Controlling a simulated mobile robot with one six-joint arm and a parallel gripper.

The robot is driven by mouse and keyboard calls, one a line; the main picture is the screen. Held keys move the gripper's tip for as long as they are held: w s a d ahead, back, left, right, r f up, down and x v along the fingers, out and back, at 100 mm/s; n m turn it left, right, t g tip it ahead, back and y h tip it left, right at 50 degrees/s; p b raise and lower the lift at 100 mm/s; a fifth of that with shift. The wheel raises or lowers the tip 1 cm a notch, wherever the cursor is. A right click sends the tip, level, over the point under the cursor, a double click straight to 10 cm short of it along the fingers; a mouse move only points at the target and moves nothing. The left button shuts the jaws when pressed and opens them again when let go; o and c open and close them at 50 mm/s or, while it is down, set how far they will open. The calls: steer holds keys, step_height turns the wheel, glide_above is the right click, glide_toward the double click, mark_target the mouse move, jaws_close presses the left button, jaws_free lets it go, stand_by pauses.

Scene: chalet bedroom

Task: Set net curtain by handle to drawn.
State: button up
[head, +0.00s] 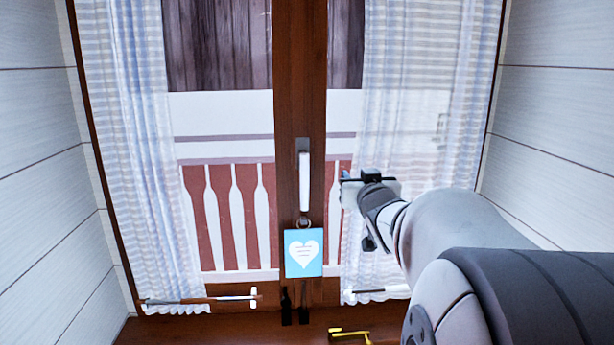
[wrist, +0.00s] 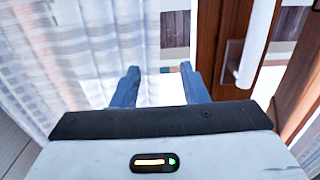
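Two sheer, striped net curtains hang at a window. The left curtain (head: 128,140) hangs at the left side, and the right curtain (head: 425,110) covers much of the right pane. Rod-like pieces, possibly curtain handles, show at the left curtain's foot (head: 200,300) and the right curtain's foot (head: 378,291). My gripper (head: 347,185) is at the right pane, just right of the white window handle, over the right curtain's inner edge. In the wrist view my gripper (wrist: 160,88) has its blue fingers apart with nothing between them; a net curtain (wrist: 60,60) is beside them.
The white window handle (head: 304,182) is close to my gripper and also shows in the wrist view (wrist: 255,45). A blue heart tag (head: 303,253) hangs below it. A yellow object (head: 350,334) is at the bottom. Pale panelled walls (head: 555,110) flank the window.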

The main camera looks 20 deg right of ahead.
steer(key=shift+d, duration=0.2)
steer(key=shift+c, duration=1.4)
steer(key=shift+s+d+f+m, duration=0.15)
steer(key=shift+d+m, duration=0.2)
steer(key=shift+m, duration=0.25)
steer(key=shift+c, duration=0.8)
steer(key=d+m, duration=0.1)
steer(key=m, duration=0.1)
steer(key=s+d+f+m+y+p, duration=0.1)
steer(key=m, duration=0.1)
steer(key=s+d+m, duration=0.1)
steer(key=d+m, duration=0.1)
steer(key=shift+s+d+f+t+p, duration=0.1)
steer(key=shift+s+f+t+p, duration=0.05)
steer(key=shift+f+t+p, duration=0.2)
jaws_close()
steer(key=s+d+f+m+y+p, duration=0.2)
steer(key=s+f+m+y, duration=0.15)
steer(key=m, duration=0.45)
steer(key=w+a, duration=0.3)
steer(key=w, duration=0.7)
steer(key=shift+a+r, duration=0.15)
